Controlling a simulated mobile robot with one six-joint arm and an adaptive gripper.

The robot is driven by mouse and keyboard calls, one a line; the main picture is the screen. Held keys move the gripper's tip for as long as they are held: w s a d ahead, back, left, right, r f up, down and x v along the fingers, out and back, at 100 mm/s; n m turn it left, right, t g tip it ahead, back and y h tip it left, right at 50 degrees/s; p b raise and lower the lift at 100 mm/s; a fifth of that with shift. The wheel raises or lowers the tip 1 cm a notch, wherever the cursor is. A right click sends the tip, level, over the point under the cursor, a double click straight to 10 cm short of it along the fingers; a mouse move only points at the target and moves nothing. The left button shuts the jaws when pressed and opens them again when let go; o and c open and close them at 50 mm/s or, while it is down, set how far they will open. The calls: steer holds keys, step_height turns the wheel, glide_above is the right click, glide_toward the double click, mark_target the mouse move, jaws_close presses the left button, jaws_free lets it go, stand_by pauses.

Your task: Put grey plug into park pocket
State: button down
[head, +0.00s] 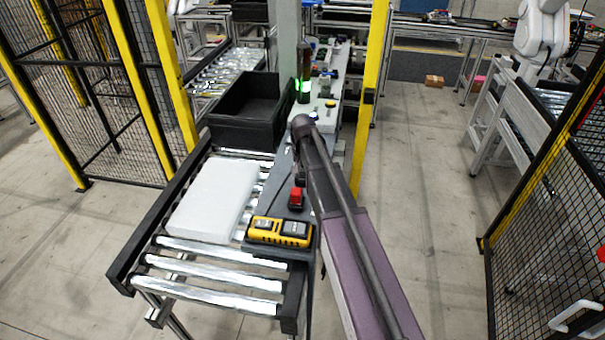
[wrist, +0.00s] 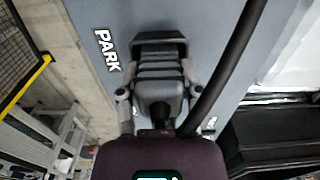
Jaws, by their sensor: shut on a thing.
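In the wrist view a grey ribbed plug (wrist: 160,88) sits between the two fingers of my gripper (wrist: 158,76). The gripper is shut on it. The plug's far end meets a black squared piece (wrist: 158,37), close beside the white PARK label (wrist: 107,50) on the grey panel. I cannot tell whether that piece is the park pocket's rim or part of the plug, nor how deep the plug sits. In the head view my gripper (head: 299,173) is small and partly hidden by my arm, over the grey panel, just behind a red-topped block (head: 296,197).
A yellow and black device (head: 280,231) stands at the panel's near end. A white slab (head: 213,199) lies on the roller conveyor (head: 218,275) to the left. A black bin (head: 246,132) stands behind it. A yellow post (head: 372,95) rises right of the panel.

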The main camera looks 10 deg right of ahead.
steer(key=shift+c, duration=1.3)
jaws_free()
steer(key=shift+f, duration=0.1)
step_height(320, 180, up, 12)
steer(key=p, duration=1.2)
steer(key=s+n, duration=0.4)
steer(key=s, duration=1.8)
steer(key=shift+s+n, duration=0.15)
steer(key=shift+n, duration=0.15)
